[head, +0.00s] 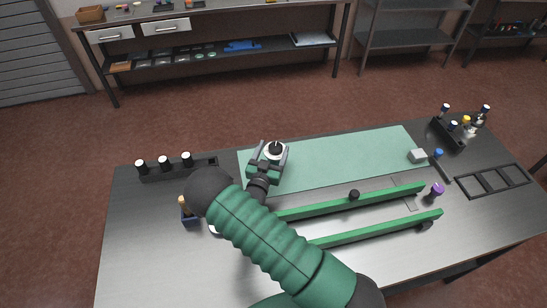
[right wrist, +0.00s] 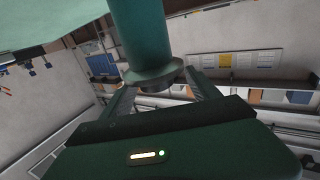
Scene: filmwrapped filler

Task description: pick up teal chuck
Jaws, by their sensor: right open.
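The teal chuck (right wrist: 143,35) shows large in the right wrist view as a smooth cylinder with a wider rim at its end. That rim lies between the fingers of my right gripper (right wrist: 161,90), with gaps visible beside it. In the head view my right gripper (head: 271,160) is open over the left part of the green mat. A pale round piece with a dark centre (head: 275,149) shows at its fingertips, probably the chuck's end. The gripper hides most of the rest. My left gripper is not in view.
The green mat (head: 340,162) is mostly clear. Green rails (head: 375,232) lie in front of it. A rack with white-topped bottles (head: 185,162) stands left. A white block (head: 418,156), a purple-topped bottle (head: 436,191) and a black divided frame (head: 493,180) are at right.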

